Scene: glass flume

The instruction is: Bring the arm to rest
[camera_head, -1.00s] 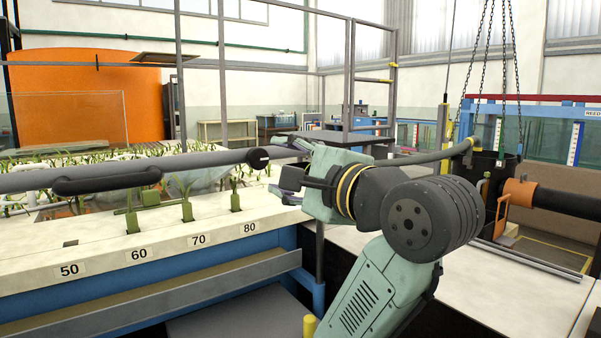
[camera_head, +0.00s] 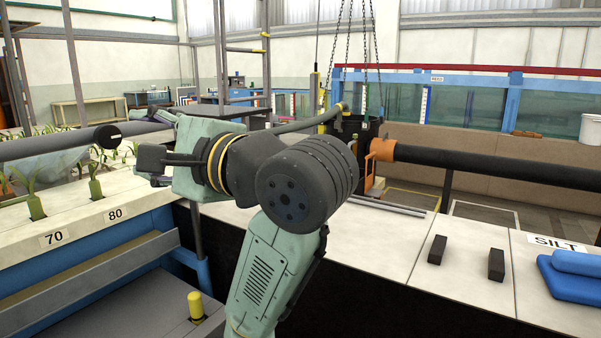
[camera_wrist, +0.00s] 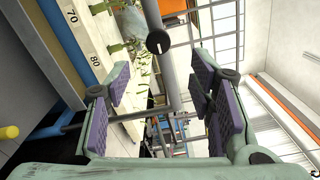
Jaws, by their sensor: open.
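My gripper (camera_wrist: 160,105) shows in the wrist view with its two purple-padded fingers spread wide apart and nothing between them. In the head view my arm reaches up from the bottom middle and bends left at a dark ribbed joint. The gripper's green body shows there, pointing left and away, and its fingers are mostly hidden behind it. The gripper is in the air near the right end of the bench with the number labels, close to the end of a dark pipe (camera_head: 60,142).
Small green plants (camera_head: 95,182) stand on the numbered bench (camera_head: 140,195). To the right, a pale worktop (camera_head: 395,250) carries two dark blocks (camera_head: 437,250) and (camera_head: 496,264) and blue bags (camera_head: 575,280) by a SILT label (camera_head: 556,243). A thick black pipe (camera_head: 500,166) runs above it.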

